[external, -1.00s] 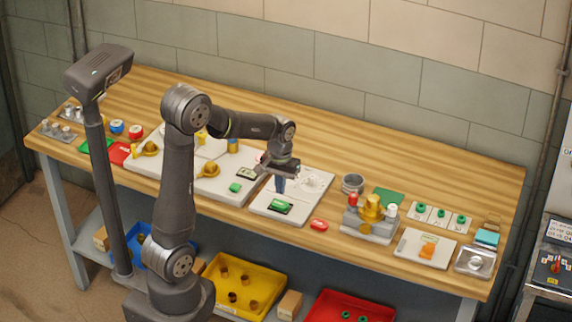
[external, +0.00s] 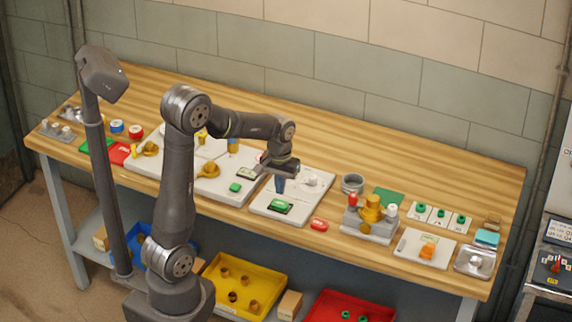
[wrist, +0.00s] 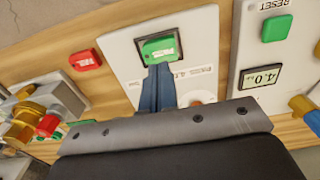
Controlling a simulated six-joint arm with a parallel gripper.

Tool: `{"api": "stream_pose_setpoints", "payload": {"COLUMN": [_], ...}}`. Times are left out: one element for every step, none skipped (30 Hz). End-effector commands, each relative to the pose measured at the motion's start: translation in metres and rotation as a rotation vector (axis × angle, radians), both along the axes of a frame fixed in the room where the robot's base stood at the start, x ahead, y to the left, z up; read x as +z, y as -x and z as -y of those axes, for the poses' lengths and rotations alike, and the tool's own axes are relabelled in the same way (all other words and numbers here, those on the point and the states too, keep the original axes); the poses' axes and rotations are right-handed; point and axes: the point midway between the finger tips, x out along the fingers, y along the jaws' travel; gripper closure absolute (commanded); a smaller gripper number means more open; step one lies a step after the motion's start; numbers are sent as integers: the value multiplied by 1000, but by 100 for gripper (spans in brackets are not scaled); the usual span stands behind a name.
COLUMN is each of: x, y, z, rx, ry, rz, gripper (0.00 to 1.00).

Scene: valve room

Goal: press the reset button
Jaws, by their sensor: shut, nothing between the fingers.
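The green reset button (external: 235,187) is on a white panel, near a small display; in the wrist view the button (wrist: 276,28), with RESET printed beside it, is at the upper right. My gripper (external: 280,188) is shut and empty, pointing down over the neighbouring white panel to the right. In the wrist view its fingertips (wrist: 157,72) are beside a different green piece (wrist: 160,48) in a dark frame on that panel. I cannot tell whether they touch it. The reset button is off to the side of my fingers, uncovered.
The display (wrist: 259,78) reads about 4.0. A red block (external: 319,225) lies right of the panel under my gripper. A valve assembly (external: 370,220) stands further right, yellow fittings (external: 208,170) to the left. The back of the table (external: 400,150) is clear.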

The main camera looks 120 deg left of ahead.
Motion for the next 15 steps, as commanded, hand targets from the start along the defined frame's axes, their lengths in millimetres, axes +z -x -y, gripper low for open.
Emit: {"api": "stream_pose_setpoints", "payload": {"x": [0,0,1,1,2,3,3,4,7,9,10,13,15,18,21], "y": [3,6,10,14,19,25,31,37,46,52,58,66,72,78,85], "z": [-1,-1,-1,-2,-2,-3,-3,-3,-3,-4,-4,-4,-4,-4,-4], "rx": [9,16,29,41,55,75,92,110,134,150,167,188,203,218,236], "ry": [8,17,31,45,62,87,107,131,161,184,207,236,257,276,302], "rz": [3,6,13,21,29,44,57,73,96,115,136,166,189,213,248], "gripper": [100,100,100,100,100,100,100,100,100,100,100,100,100,100,100]}}
